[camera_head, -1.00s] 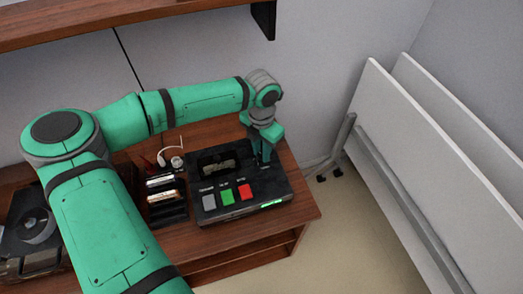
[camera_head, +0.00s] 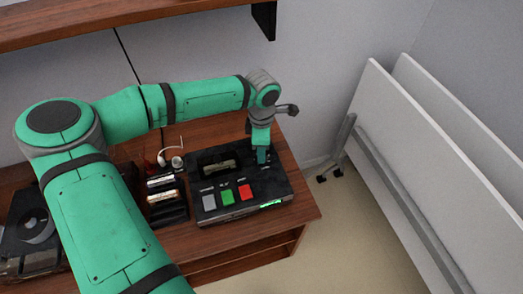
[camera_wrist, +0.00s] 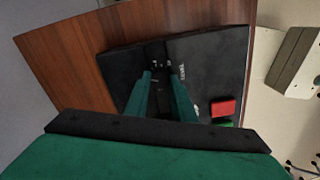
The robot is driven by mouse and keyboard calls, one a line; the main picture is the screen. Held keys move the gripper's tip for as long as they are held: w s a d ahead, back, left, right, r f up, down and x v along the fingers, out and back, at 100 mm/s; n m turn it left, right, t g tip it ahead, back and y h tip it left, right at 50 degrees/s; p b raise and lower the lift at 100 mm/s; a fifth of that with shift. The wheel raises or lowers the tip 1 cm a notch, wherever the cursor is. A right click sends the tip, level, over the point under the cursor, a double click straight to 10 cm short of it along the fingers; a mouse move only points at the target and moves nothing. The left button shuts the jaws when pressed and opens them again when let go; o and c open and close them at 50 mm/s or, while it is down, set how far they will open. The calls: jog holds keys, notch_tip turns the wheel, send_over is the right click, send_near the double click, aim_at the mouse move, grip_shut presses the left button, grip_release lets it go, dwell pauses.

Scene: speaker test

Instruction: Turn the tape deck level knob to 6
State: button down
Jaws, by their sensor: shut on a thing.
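The tape deck (camera_head: 283,184) is a black box on the wooden cabinet, with grey, green (camera_head: 227,197) and red (camera_head: 246,191) buttons and a lit green strip at its front. My gripper (camera_head: 262,158) points down at the deck's back right part. In the wrist view, my gripper (camera_wrist: 160,76) has its two green fingers closed on the dark level knob (camera_wrist: 160,88), which is mostly hidden between them. Small white marks show just beyond the fingertips, too small to read. The knob's pointer cannot be made out.
A black rack (camera_head: 168,204) with cassettes stands left of the deck, with white earphones (camera_head: 171,154) behind it. A black device (camera_head: 35,235) sits at the far left. A wooden shelf (camera_head: 150,12) hangs above. White panels (camera_head: 420,150) lean at the right.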

jog(key=shift+a+m, duration=0.15)
jog(key=shift+m, duration=0.35)
jog(key=c, duration=1.5)
grip_release()
jog(key=shift+r, duration=0.1)
notch_tip(320, 180, up, 11)
jog(key=shift+f, duration=0.2)
